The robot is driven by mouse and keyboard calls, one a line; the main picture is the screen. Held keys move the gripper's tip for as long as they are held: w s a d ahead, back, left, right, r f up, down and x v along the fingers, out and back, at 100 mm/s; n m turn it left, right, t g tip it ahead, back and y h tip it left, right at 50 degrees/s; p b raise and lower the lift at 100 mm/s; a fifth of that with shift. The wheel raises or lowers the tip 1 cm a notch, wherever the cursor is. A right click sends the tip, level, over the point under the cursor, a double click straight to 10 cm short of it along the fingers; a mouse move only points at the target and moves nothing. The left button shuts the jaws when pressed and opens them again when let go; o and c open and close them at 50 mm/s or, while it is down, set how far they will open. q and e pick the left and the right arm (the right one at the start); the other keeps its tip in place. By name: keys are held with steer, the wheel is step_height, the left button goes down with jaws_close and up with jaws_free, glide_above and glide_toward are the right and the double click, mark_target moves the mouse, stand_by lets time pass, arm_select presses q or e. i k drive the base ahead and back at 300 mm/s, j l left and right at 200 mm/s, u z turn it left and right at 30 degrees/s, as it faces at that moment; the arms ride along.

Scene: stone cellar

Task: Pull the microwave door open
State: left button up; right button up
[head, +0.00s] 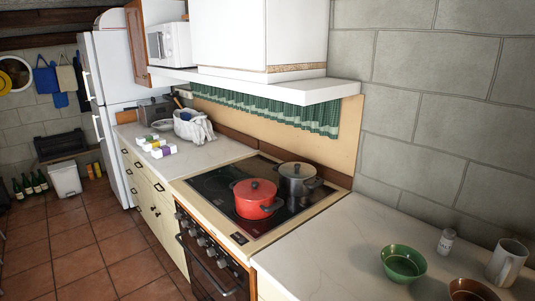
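The white microwave (169,44) stands on the raised shelf at the upper left of the head view, beside a brown wooden cabinet door. It is small and far off, and its front faces left. Its door looks shut, though the detail is too small to be sure. Neither of my grippers shows in the head view.
A white shelf and hood (270,88) jut out over the stove (210,186). A red pot (257,199) and a grey pot (298,179) stand on the stove. A green bowl (403,263) sits on the near counter. The tiled floor (85,250) at left is clear.

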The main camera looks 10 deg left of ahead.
mark_target(156, 45)
steer(key=i+j, duration=0.15)
steer(key=j, duration=0.2)
steer(key=i+j, duration=0.15)
steer(key=j, duration=0.25)
steer(key=i+j, duration=0.15)
steer(key=j, duration=0.2)
steer(key=i+j, duration=0.15)
steer(key=j, duration=0.2)
steer(key=i+j, duration=0.15)
steer(key=j, duration=0.25)
steer(key=i+j+u, duration=0.1)
steer(key=j, duration=0.25)
steer(key=i+j, duration=0.4)
steer(key=j, duration=0.2)
steer(key=i+j, duration=0.45)
steer(key=j, duration=0.15)
steer(key=i+j, duration=0.4)
steer(key=j, duration=0.25)
steer(key=i+j, duration=0.2)
steer(key=i, duration=0.15)
steer(key=i+j+u, duration=0.1)
steer(key=i, duration=0.25)
steer(key=j, duration=0.1)
